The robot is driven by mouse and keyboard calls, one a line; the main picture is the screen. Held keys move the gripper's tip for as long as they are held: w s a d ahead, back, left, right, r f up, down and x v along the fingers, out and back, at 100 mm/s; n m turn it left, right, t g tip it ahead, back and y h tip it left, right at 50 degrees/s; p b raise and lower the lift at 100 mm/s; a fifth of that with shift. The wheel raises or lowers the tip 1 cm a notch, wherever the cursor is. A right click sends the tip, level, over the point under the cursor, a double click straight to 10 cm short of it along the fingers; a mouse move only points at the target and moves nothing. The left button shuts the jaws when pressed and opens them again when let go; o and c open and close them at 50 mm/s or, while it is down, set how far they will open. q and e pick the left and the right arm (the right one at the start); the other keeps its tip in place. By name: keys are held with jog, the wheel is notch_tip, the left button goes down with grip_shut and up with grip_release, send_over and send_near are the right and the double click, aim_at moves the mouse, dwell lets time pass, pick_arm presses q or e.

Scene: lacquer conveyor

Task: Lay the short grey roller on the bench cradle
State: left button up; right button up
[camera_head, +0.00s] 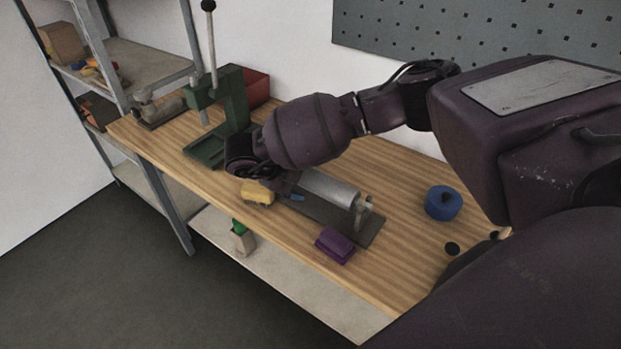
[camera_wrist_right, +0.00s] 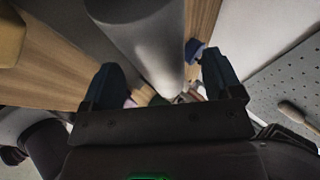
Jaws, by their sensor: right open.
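The short grey roller (camera_head: 330,188) lies lengthwise over a dark base plate (camera_head: 368,232), which appears to be the bench cradle. Its right end is at an upright support (camera_head: 363,207); its left end is hidden behind my right gripper. My right gripper (camera_head: 290,190) is low over the bench at the roller's left end. In the right wrist view the roller (camera_wrist_right: 145,35) runs between the two spread fingers of my open right gripper (camera_wrist_right: 162,82). I cannot tell whether the fingers touch it. My left gripper is not in view.
A yellow block (camera_head: 257,192) and a purple block (camera_head: 334,245) sit by the bench's front edge. A blue round object (camera_head: 443,203) stands to the right. A green press (camera_head: 232,115) and a red bin (camera_head: 256,88) are behind left. The wooden bench (camera_head: 395,265) is clear at front right.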

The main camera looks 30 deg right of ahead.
jog(key=s+v, duration=0.1)
jog(key=v, duration=0.7)
jog(key=shift+w+p, duration=0.4)
jog(key=shift+w, duration=0.1)
jog(key=shift+a+r, duration=0.1)
